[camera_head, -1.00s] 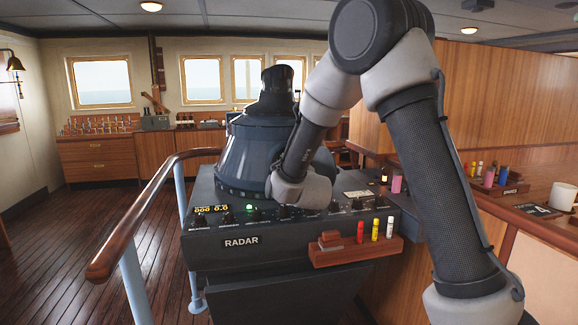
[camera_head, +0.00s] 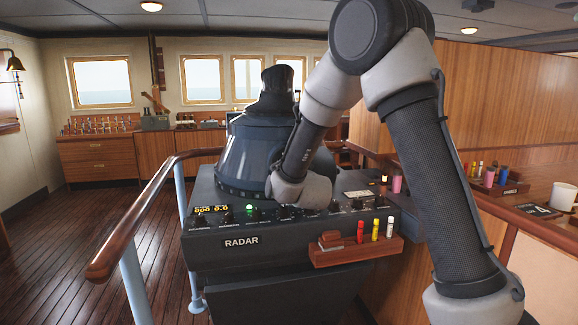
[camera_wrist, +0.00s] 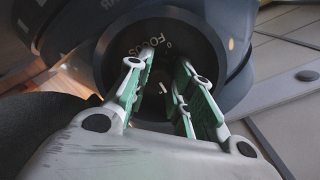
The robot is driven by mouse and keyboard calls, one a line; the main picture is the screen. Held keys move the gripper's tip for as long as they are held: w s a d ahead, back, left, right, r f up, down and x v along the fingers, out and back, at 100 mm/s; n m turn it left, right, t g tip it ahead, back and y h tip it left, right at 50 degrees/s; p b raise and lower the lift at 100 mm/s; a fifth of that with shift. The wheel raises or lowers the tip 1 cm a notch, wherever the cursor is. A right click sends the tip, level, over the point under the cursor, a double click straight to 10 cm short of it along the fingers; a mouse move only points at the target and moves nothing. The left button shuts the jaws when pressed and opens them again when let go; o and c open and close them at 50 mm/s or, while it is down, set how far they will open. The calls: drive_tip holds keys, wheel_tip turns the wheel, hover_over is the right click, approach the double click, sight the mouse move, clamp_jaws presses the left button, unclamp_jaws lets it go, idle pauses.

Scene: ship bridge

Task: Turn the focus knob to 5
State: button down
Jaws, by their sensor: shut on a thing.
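The radar console (camera_head: 300,245) stands in the middle of the head view, with a row of knobs along its front panel. In the wrist view the FOCUS lettering and a 0 show on a dark round face (camera_wrist: 185,45). The focus knob (camera_wrist: 162,88) is dark with a small white mark and sits between my fingers. My gripper (camera_wrist: 160,80) is shut on it, with green-padded fingers on either side. Most of the dial's scale is hidden or too dark to read. In the head view my wrist hides the gripper and the knob.
The radar's hooded viewer (camera_head: 262,150) rises just behind the panel. A wooden rack (camera_head: 355,250) with red, yellow and white markers juts from the console front. A wooden handrail (camera_head: 135,220) runs on the left. A counter with a mug (camera_head: 562,197) stands at right.

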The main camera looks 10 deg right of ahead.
idle(0.5)
drive_tip(key=c, duration=1.2)
unclamp_jaws()
drive_tip(key=shift+s, duration=0.15)
drive_tip(key=s, duration=1.1)
drive_tip(key=shift+s, duration=0.4)
drive_tip(key=s+d+n+g, duration=0.3)
drive_tip(key=s+d+g, duration=0.1)
drive_tip(key=s, duration=0.6)
drive_tip(key=s+d+n+g, duration=0.3)
drive_tip(key=s+d+g, duration=0.2)
drive_tip(key=s, duration=0.6)
drive_tip(key=s+d+n+g, duration=0.2)
drive_tip(key=s+d+g, duration=0.2)
drive_tip(key=s, duration=0.7)
drive_tip(key=shift+s+d+r+n+g, duration=0.2)
drive_tip(key=shift+d+n+g, duration=0.2)
drive_tip(key=shift+d, duration=0.6)
